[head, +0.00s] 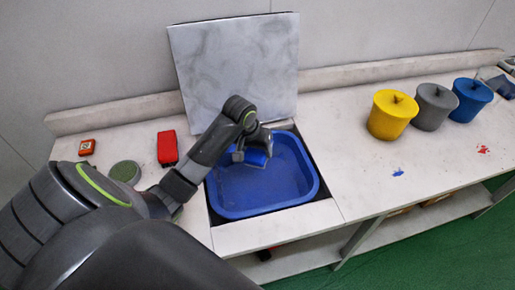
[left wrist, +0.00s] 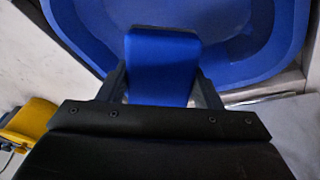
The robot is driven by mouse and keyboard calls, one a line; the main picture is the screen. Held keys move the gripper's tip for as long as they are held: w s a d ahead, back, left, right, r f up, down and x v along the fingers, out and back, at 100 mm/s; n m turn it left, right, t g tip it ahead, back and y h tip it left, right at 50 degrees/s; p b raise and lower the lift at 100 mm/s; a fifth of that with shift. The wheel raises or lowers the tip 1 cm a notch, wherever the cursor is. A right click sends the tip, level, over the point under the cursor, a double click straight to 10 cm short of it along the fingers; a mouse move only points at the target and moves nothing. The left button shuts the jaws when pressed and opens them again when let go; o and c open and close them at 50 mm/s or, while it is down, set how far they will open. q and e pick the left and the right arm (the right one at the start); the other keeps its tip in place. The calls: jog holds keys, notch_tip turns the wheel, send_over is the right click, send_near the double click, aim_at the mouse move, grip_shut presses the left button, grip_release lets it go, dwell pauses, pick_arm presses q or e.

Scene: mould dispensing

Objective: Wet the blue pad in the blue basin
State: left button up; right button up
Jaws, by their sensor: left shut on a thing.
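The blue basin (head: 262,197) is set into an opening in the white counter. My left gripper (head: 249,151) reaches over the back left part of the basin. It is shut on the blue pad (head: 256,158), which is partly hidden by the gripper in the head view. In the left wrist view the blue pad (left wrist: 160,62) sits between the two fingers of my left gripper (left wrist: 162,90), with the basin (left wrist: 85,42) behind it. I cannot tell whether the pad touches the basin floor or any water. My right gripper is not in view.
A grey-white panel (head: 235,60) stands behind the basin. A red block (head: 167,148), a green round thing (head: 125,171) and a small orange-red box (head: 87,147) lie left.

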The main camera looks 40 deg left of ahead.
pick_arm(q)
notch_tip(320, 180, down, 11)
jog(key=b, duration=0.7)
jog(key=shift+f, duration=0.15)
dwell(0.6)
notch_tip(320, 180, up, 10)
jog(key=p, duration=1.2)
jog(key=shift+f, duration=0.2)
dwell(2.0)
